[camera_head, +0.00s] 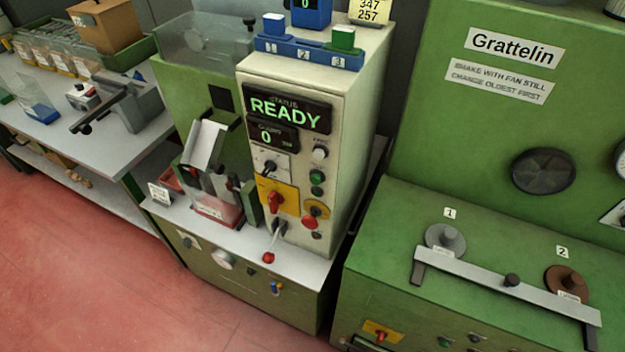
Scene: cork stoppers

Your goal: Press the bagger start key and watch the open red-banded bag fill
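The bagger's cream control cabinet (290,150) stands in the middle of the head view. Its status display (287,109) reads READY in green, and the smaller counter display (272,136) below reads 0. A green button (317,177) sits on the right of the panel, with a darker round control just under it. Which one is the start key I cannot read. A clear bag with red at its base (218,210) stands under the chute (204,145), left of the cabinet. Its mouth is partly hidden by dark machine parts. Neither of my grippers is in view.
A red button (309,222), a red rotary switch (275,202) and a red-knobbed lever (268,257) are also on the bagger. A green Grattelin machine (500,150) stands right. A grey bench (110,150) with a sealer-like device is left. Red floor (80,270) is clear.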

